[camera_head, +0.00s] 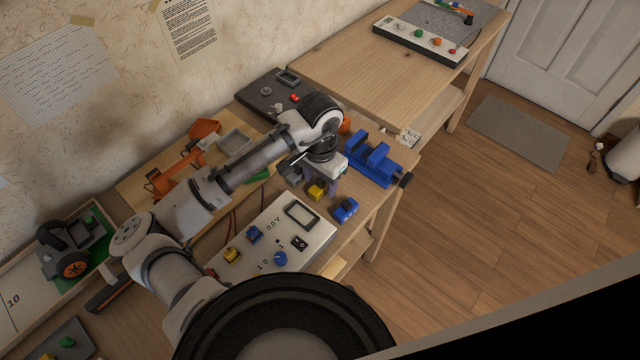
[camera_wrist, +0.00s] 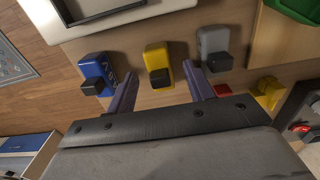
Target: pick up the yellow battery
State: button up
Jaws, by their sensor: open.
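The yellow battery (camera_wrist: 156,57), a yellow block with a dark knob-like end, lies on the wooden table between a blue block (camera_wrist: 93,68) and a grey block (camera_wrist: 214,42). It also shows in the head view (camera_head: 316,193), just below my gripper. My gripper (camera_wrist: 159,70) is open and empty. In the wrist view its two fingers point toward the yellow battery, one on each side of it in the picture. I cannot tell how high the fingertips are above the table. The gripper's fingers (camera_head: 331,185) are partly hidden in the head view.
A white meter panel (camera_head: 316,238) with a dial and small yellow and blue parts lies in front. A blue vise (camera_head: 372,160) stands at the right near the table edge. Orange parts (camera_head: 170,178) and a grey tray (camera_head: 235,140) lie at the back left.

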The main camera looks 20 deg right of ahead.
jog(key=shift+f, duration=0.25)
jog(key=c, duration=1.1)
jog(key=shift+r, duration=0.1)
